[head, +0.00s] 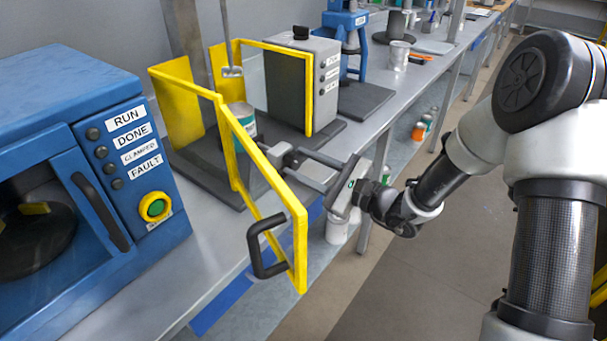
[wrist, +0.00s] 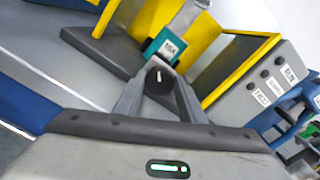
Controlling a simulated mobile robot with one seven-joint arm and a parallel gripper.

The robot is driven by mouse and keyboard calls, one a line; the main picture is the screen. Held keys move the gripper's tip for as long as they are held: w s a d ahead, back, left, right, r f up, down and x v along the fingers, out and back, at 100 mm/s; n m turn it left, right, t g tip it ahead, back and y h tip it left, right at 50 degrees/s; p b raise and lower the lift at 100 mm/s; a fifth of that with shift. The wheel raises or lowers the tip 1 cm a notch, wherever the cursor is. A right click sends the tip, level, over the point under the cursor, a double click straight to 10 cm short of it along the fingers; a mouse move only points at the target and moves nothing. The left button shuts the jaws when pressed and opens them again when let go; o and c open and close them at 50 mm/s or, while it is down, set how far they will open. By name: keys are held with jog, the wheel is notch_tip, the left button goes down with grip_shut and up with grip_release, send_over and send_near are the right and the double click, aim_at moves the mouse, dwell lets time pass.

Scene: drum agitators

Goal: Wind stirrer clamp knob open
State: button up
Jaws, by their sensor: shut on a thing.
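The stirrer's clamp knob (wrist: 158,82) is a dark round knob with a white mark, in the middle of the wrist view. My gripper (wrist: 158,76) is shut on it, one finger on each side. In the head view my gripper (head: 280,153) reaches in from the right, beside the yellow guard's open door (head: 262,172); I cannot make out the knob there. A can with a teal label (head: 243,117) stands behind the door, and the label (wrist: 168,50) shows just beyond the knob in the wrist view. The stirrer shaft with a disc (head: 232,71) hangs above the can.
The guard door's black handle (head: 262,252) juts out over the bench front. A blue machine with RUN, DONE and FAULT labels (head: 70,180) stands at left. A grey control box (head: 312,62) and a blue stand (head: 349,38) are behind. The aisle floor (head: 400,290) is clear.

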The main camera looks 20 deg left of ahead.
jog(key=n+b, duration=0.3)
jog(key=shift+f, duration=0.3)
jog(key=shift+r+n+b, duration=0.15)
jog(key=shift+n+b, duration=0.65)
jog(key=shift+b, duration=0.3)
jog(key=o, duration=1)
jog(key=shift+o, duration=0.2)
jog(key=shift+s, duration=0.1)
